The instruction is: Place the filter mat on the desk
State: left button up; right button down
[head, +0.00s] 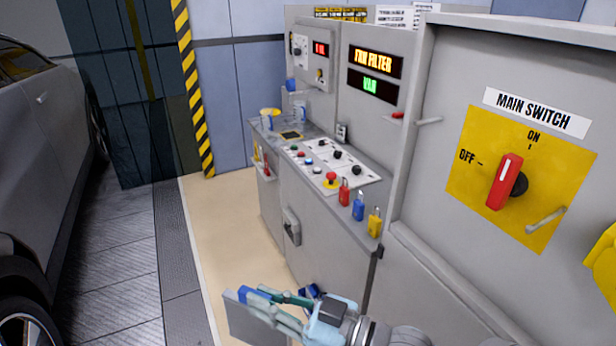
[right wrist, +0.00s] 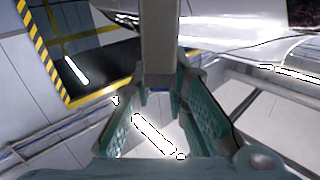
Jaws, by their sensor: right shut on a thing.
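The filter mat appears to be the flat grey panel (head: 250,322) at the bottom of the head view. My right gripper (head: 272,298) is shut on it and holds it in front of the cabinet, below the desk top. In the right wrist view the grey piece (right wrist: 160,45) stands edge-on between the fingers of the right gripper (right wrist: 160,98). Part of the mat is hidden behind the fingers and cut off by the frame. The desk (head: 345,200) is the grey console with a sloped control panel. My left gripper is not in view.
Padlocks in red (head: 344,192), blue (head: 358,206) and yellow (head: 375,222) hang at the desk's front edge. A yellow-rimmed container (head: 270,120) stands at its far end. The main switch (head: 505,182) is at right, a car (head: 40,130) at left. The beige floor (head: 225,240) is clear.

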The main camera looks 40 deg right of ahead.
aim_at(376, 201)
jog(key=z, duration=0.1)
jog(key=i, duration=2.15)
jog(key=z, duration=1.75)
jog(key=i, duration=1.15)
jog(key=z, duration=1.05)
